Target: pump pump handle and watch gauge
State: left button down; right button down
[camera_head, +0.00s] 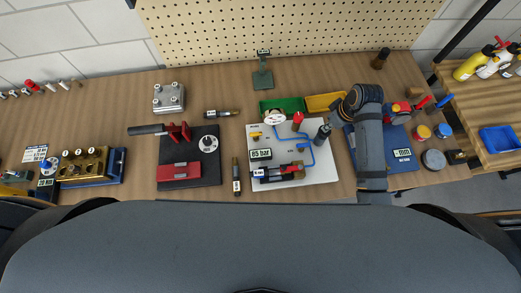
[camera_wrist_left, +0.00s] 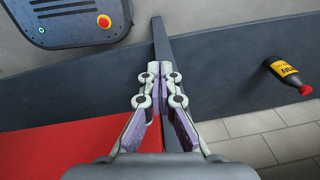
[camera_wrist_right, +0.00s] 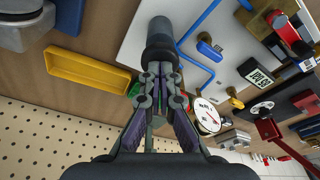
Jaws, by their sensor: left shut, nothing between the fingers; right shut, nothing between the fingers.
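A white board (camera_head: 331,172) carries blue tubing, a round white gauge (camera_head: 275,118) and a display (camera_head: 260,154) reading 85 bar. A dark cylindrical grip (camera_head: 323,133), which looks like the pump handle, stands at the board's right side. My right gripper (camera_head: 337,117) is shut and empty at this grip. In the right wrist view its fingertips (camera_wrist_right: 160,72) overlap the near end of the grip (camera_wrist_right: 160,35); I cannot tell whether they touch. The gauge also shows there (camera_wrist_right: 207,116), its needle too small to read. My left gripper (camera_wrist_left: 159,72) is shut and empty, away from the board.
A black base (camera_head: 211,175) with a red device and dark lever stands left of the board. Green (camera_head: 282,104) and yellow (camera_head: 323,101) bins sit behind it. A blue mat (camera_head: 402,156) lies to the right, partly behind my right arm. A brass block (camera_head: 84,164) stands far left.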

pick_arm(q)
jog(key=shift+r, duration=0.3)
pick_arm(e)
jog(key=shift+r, duration=2.65)
jog(key=shift+w+a+r+m, duration=0.15)
jog(key=shift+r+m, duration=0.2)
jog(key=shift+m, duration=0.75)
pick_arm(q)
jog(key=shift+f+b, duration=0.4)
jog(key=shift+b, duration=0.1)
pick_arm(e)
jog(key=shift+f+m+h, duration=0.35)
jog(key=shift+f+m, duration=0.2)
jog(key=shift+m, duration=1.1)
jog(key=shift+f+m+h, duration=0.4)
jog(key=shift+f+m, duration=0.1)
jog(key=shift+m, duration=1.1)
jog(key=shift+f+m+h, duration=0.35)
jog(key=shift+f+m, duration=0.2)
jog(key=shift+m, duration=1.1)
